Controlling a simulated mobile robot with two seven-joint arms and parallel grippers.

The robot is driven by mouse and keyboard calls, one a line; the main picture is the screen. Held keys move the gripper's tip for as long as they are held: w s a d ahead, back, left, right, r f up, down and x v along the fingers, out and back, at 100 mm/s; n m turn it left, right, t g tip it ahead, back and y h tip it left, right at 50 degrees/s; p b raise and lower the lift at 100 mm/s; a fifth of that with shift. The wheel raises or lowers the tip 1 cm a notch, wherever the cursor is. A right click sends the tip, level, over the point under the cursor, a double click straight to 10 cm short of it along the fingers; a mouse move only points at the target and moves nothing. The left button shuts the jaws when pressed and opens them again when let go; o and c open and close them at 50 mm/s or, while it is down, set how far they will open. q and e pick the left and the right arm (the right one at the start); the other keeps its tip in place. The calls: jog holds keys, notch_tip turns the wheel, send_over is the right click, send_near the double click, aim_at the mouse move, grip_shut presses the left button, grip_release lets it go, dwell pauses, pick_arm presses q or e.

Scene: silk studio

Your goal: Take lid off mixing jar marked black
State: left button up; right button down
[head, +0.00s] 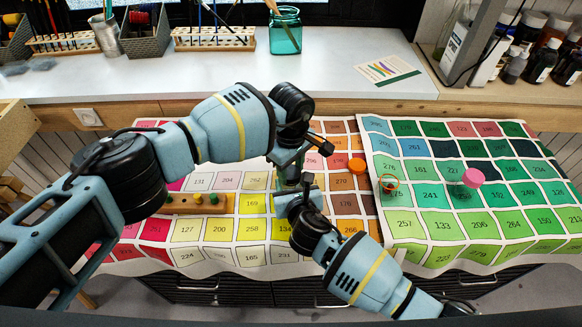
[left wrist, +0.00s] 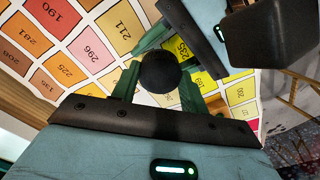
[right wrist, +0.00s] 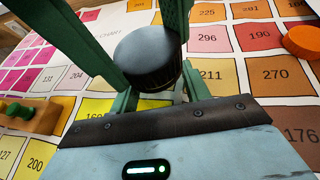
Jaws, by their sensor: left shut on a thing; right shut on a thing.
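The black lid (left wrist: 160,72) shows as a dark round disc between green fingers in the left wrist view. In the right wrist view the black lid (right wrist: 148,52) has a ribbed side and sits between green fingers. My left gripper (head: 290,166) comes from above and is shut on the lid. My right gripper (head: 297,190) is just below it, shut on the black-marked jar, as far as the crowded fingers show. The jar body is mostly hidden by the fingers, and I cannot tell whether lid and jar are apart.
Numbered colour charts (head: 408,220) cover the front worktop. A wooden block with coloured knobs (head: 190,203) lies left. A teal jar (head: 285,32) stands on the back shelf.

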pick_arm(q)
jog(key=n, duration=0.6)
jog(key=o, duration=1.1)
jog(key=shift+r, duration=0.15)
jog(key=shift+r, duration=2.15)
jog(key=shift+c, duration=0.5)
